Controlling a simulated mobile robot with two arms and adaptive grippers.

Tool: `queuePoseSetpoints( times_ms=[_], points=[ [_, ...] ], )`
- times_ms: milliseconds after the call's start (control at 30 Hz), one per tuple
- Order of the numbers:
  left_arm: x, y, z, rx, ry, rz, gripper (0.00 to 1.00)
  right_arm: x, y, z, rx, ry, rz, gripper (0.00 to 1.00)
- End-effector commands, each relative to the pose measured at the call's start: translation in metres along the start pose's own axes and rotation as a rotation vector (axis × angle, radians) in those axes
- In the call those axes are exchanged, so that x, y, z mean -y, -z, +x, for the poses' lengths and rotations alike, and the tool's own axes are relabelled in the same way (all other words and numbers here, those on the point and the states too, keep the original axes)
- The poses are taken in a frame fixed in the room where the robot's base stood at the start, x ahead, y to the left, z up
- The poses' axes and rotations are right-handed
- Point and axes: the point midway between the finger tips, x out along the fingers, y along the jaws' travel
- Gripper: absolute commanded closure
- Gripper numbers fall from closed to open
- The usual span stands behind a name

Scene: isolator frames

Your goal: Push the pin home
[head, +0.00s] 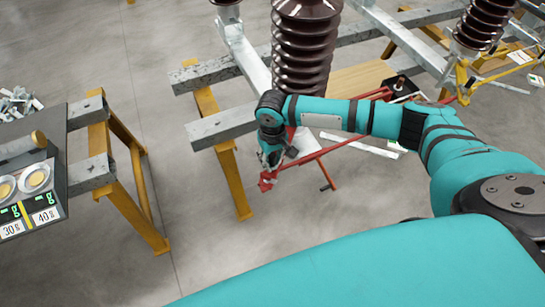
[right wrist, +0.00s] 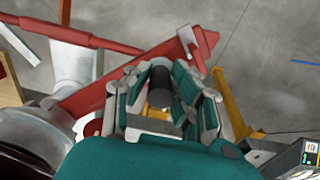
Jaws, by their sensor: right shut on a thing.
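My right gripper (head: 277,157) points down beside the end of a red bar (head: 267,182) in the head view. The red bar (right wrist: 120,78) passes just beyond the fingers and ends in a red fork-like bracket (right wrist: 192,48). The fingers hide where the pin meets the bracket, so I cannot tell how deep it sits. My left gripper is not in view.
A brown ribbed insulator (head: 302,45) stands on a grey steel beam (head: 225,125) with yellow legs (head: 228,165). Another insulator (head: 482,25) is at the upper right. A dark bench (head: 62,185) with gauges stands at the left. The floor between is clear.

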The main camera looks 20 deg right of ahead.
Motion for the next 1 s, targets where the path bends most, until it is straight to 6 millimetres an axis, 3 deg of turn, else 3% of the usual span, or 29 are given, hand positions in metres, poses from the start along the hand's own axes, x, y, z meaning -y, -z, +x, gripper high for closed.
queuePoseSetpoints(
  times_ms=[1000],
  points=[
    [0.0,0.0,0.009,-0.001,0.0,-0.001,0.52,0.0,0.0,0.023,0.001,0.0,0.0,1.0]
  ],
)
